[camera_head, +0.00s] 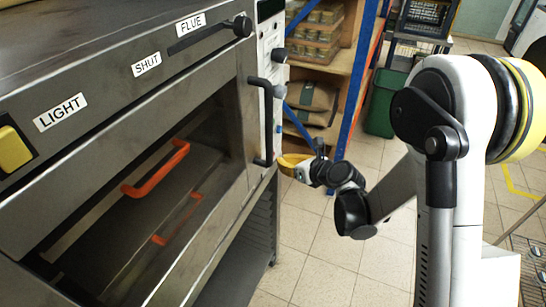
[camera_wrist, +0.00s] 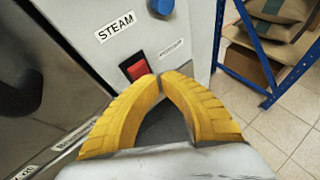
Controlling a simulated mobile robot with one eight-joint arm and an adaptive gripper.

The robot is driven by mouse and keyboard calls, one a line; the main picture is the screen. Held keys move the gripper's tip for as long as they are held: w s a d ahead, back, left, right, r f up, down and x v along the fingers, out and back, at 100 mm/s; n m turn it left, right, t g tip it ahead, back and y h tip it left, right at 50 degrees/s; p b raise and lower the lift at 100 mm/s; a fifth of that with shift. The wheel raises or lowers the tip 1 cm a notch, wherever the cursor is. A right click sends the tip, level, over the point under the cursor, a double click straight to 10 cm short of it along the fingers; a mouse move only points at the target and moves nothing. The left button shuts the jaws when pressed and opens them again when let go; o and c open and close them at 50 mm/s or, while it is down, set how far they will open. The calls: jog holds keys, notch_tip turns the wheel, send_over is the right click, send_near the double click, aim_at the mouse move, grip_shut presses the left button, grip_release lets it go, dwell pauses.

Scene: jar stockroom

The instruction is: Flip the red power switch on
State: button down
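The red power switch (camera_wrist: 135,69) sits in a dark frame on the light grey side panel, below the STEAM label, in the wrist view. The yellow fingertips of my gripper (camera_wrist: 161,76) come together just right of and below it, covering part of its lower edge. My gripper is shut, with nothing seen between the tips. I cannot tell whether a fingertip touches the switch. In the head view my gripper (camera_head: 291,160) is at the oven's right front edge, beside the control panel (camera_head: 268,45); the switch is not distinguishable there.
A blue knob (camera_wrist: 161,7) is above the switch. The oven (camera_head: 215,115) fills the left, with an orange handle (camera_head: 157,172) showing in its opening. Shelving with a blue post (camera_head: 357,75) and a green bin (camera_head: 384,102) stand behind. Tiled floor is clear below my arm.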

jog(key=shift+a, duration=0.1)
jog(key=shift+w+a+r, duration=0.1)
jog(key=shift+w+a, duration=0.05)
jog(key=shift+a, duration=0.15)
jog(key=shift+w+a, duration=0.1)
jog(key=shift+a, duration=0.2)
dwell(0.8)
jog(key=shift+d, duration=0.1)
jog(key=shift+s+d+b, duration=0.25)
jog(key=shift+d+b, duration=0.25)
jog(key=shift+d, duration=0.15)
jog(key=shift+s+d+f+b, duration=0.2)
jog(key=shift+s+d+b, duration=0.1)
jog(key=shift+d, duration=0.45)
jog(key=shift+s+d+f+b, duration=0.2)
jog(key=shift+s+d+b, duration=0.1)
jog(key=shift+d, duration=0.5)
jog(key=shift+s+d+f+b, duration=0.2)
jog(key=shift+s+d+b, duration=0.1)
jog(key=shift+d, duration=0.45)
